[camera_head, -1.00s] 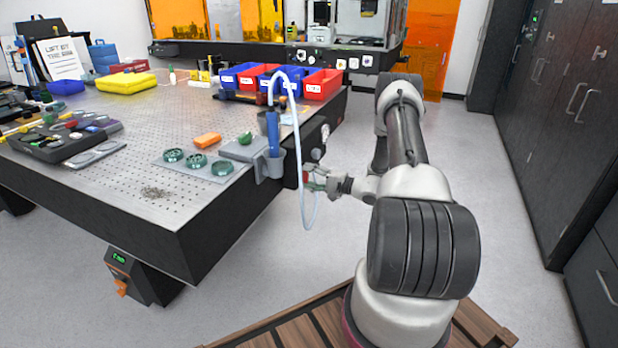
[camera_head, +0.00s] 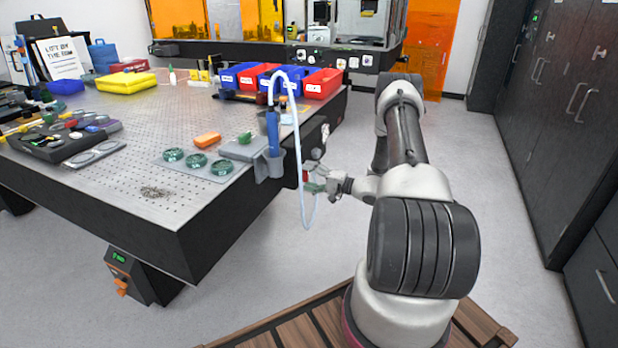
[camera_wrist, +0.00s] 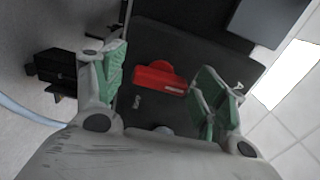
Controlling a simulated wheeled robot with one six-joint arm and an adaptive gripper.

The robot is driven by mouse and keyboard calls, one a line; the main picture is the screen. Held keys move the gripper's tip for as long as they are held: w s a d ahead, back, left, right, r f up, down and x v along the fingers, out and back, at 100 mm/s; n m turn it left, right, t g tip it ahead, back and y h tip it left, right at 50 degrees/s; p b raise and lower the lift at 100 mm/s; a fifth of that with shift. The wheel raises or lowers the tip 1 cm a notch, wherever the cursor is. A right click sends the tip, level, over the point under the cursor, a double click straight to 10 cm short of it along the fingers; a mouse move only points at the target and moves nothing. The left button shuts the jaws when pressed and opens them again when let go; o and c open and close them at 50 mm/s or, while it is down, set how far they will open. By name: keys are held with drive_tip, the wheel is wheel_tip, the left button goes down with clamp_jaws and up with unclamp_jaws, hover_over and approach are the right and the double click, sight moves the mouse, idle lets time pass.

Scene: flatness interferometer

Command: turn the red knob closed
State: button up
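The red knob (camera_wrist: 160,79) shows in the wrist view on a dark panel, ahead of and between my gripper's fingers. It has a rounded body with a bar-shaped handle lying nearly level in that picture. My gripper (camera_wrist: 157,88) is open, its green finger pads apart on either side of the knob with a gap on both sides. In the head view my gripper (camera_head: 314,180) is at the table's right side, and a small bit of the red knob (camera_head: 306,175) shows by its fingertips.
A pale hose (camera_head: 299,150) loops down from a blue cylinder (camera_head: 273,134) at the table's edge, close to my gripper. Red and blue bins (camera_head: 322,84) stand on the perforated table (camera_head: 190,115). The floor right of my arm is clear.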

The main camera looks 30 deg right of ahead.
drive_tip(key=v, duration=1.2)
idle(0.5)
